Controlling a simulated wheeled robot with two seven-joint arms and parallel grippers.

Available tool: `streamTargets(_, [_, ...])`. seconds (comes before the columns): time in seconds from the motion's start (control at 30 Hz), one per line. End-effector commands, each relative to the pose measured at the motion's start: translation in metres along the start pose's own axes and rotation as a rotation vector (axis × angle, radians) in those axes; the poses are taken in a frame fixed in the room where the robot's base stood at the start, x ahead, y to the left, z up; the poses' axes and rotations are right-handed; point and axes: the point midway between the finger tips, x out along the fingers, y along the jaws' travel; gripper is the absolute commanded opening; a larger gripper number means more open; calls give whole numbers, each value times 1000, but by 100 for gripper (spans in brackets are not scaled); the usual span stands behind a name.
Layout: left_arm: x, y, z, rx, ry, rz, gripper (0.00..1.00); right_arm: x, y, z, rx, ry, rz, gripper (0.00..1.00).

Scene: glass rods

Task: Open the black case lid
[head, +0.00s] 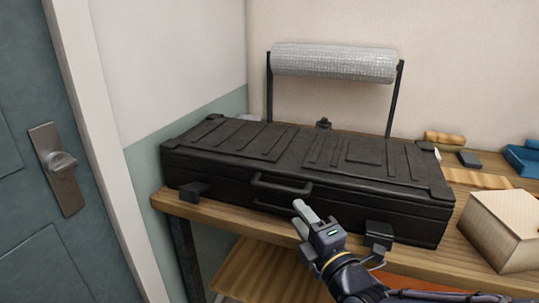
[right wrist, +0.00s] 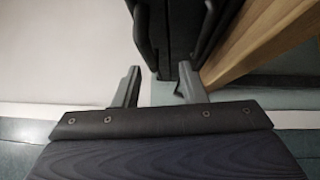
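The black case (head: 330,160) lies on the wooden table with its ribbed lid shut. A handle (head: 281,187) is on its front face, with a latch (head: 194,191) at the left and another latch (head: 379,236) at the right. My right gripper (head: 299,214) is in front of the case, just below the handle, with its fingers apart. In the right wrist view the fingers (right wrist: 160,88) are open with nothing between them, and the dark case front (right wrist: 178,35) is beyond them. I cannot tell whether they touch the case. My left gripper is out of view.
The wooden table (head: 460,232) has a cardboard box (head: 503,228) at the right and a blue tray (head: 525,158) at the back right. A bubble-wrap roll (head: 334,63) on a black stand is behind the case. A wall and a door (head: 50,200) are at the left.

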Motion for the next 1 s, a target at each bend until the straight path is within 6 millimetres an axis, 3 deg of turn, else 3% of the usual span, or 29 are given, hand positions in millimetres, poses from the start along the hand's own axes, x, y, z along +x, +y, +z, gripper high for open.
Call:
streamTargets(0.13, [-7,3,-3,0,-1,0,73,11,14,-9,-92,10,52,38])
streamTargets(0.6, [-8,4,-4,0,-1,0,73,76,16,-9,-95,8,53,38])
streamTargets(1.0, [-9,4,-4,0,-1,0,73,84,17,-9,-93,8,54,35])
